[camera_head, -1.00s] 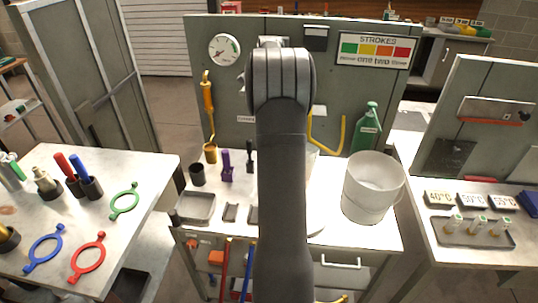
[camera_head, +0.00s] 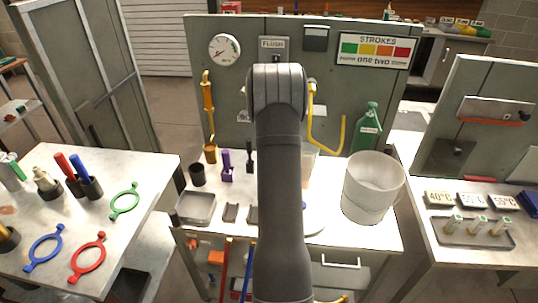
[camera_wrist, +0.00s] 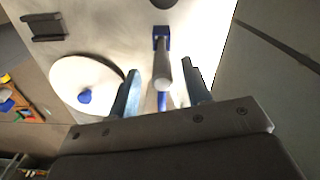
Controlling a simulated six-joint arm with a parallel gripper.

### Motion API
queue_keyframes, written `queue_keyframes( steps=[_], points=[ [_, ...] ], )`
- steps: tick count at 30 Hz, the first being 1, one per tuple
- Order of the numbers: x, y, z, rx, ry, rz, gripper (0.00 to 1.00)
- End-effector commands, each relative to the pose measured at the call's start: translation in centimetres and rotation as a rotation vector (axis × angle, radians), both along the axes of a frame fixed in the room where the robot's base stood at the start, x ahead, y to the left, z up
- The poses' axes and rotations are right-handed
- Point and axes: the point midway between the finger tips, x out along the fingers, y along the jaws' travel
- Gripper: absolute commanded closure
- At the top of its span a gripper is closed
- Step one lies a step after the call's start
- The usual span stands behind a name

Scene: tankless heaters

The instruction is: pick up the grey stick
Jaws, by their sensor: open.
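In the wrist view a slim pale-grey stick (camera_wrist: 163,74) with blue parts at its ends shows between the fingers of my gripper (camera_wrist: 162,92). I take it for the grey stick. The fingers are apart, one on each side of it, with a visible gap on both sides. I cannot tell how far its height is from the fingertips. In the head view my arm hides the gripper and the stick.
A white disc with a blue knob (camera_wrist: 85,96) lies left of the stick, with a dark cradle (camera_wrist: 44,27) beyond. In the head view a white bucket (camera_head: 373,187) and green bottle (camera_head: 367,128) stand right of my arm. A yellow hook (camera_head: 326,135) hangs behind.

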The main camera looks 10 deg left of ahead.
Motion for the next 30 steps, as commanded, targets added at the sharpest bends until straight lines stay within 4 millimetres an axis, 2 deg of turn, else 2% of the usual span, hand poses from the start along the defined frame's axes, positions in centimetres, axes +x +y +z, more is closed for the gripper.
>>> queue_keyframes(
  steps=[6, 14, 21, 30],
  points=[
    [0.2, 0.2, -3.3, -0.001, 0.003, 0.000, 0.55],
    [0.2, 0.2, -3.9, 0.000, 0.000, 0.000, 0.55],
    [0.2, 0.2, -3.8, 0.000, 0.000, 0.000, 1.00],
    [0.2, 0.2, -3.6, 0.000, -0.001, 0.000, 1.00]
  ],
)
